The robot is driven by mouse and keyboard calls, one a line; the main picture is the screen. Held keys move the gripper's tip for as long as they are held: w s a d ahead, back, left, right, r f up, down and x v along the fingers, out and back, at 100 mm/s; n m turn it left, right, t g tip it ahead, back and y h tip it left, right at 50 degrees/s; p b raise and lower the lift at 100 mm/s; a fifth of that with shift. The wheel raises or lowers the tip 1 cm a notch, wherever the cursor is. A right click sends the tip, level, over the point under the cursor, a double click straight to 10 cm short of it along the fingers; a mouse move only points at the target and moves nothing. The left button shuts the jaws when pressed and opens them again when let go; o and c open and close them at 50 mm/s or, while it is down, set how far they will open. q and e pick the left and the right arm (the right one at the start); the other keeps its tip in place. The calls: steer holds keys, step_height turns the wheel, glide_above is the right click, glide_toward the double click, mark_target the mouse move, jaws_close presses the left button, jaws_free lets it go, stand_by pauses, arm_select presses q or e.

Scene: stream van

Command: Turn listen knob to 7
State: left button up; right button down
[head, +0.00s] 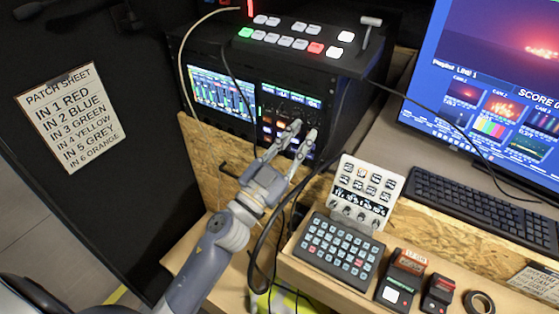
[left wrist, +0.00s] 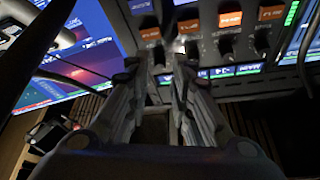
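My left gripper (head: 304,131) reaches up to the right-hand rack panel (head: 290,103), with its two fingers apart. In the left wrist view the fingers (left wrist: 164,66) point at a row of dark knobs or switches (left wrist: 226,46) under orange and white labels (left wrist: 230,19). No object shows clearly held between them, and I cannot tell whether the tips touch a knob. A small white desk panel (head: 363,190) also carries a row of knobs (head: 358,212). No label reading "listen" or number scale is legible, so I cannot tell which knob is the listen knob. My right gripper is not in view.
A switcher (head: 298,38) with a lever tops the rack. A dark cable hangs close beside my left arm. A button pad (head: 338,248), small boxes (head: 402,277), tape roll (head: 479,302), keyboard (head: 485,208) and monitor (head: 490,75) lie to the right. A patch sheet (head: 73,117) hangs left.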

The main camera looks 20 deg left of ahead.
arm_select(q)
steer(key=v, duration=0.9)
steer(key=shift+s, duration=0.35)
steer(key=shift+a+f, duration=0.1)
steer(key=shift+a, duration=0.05)
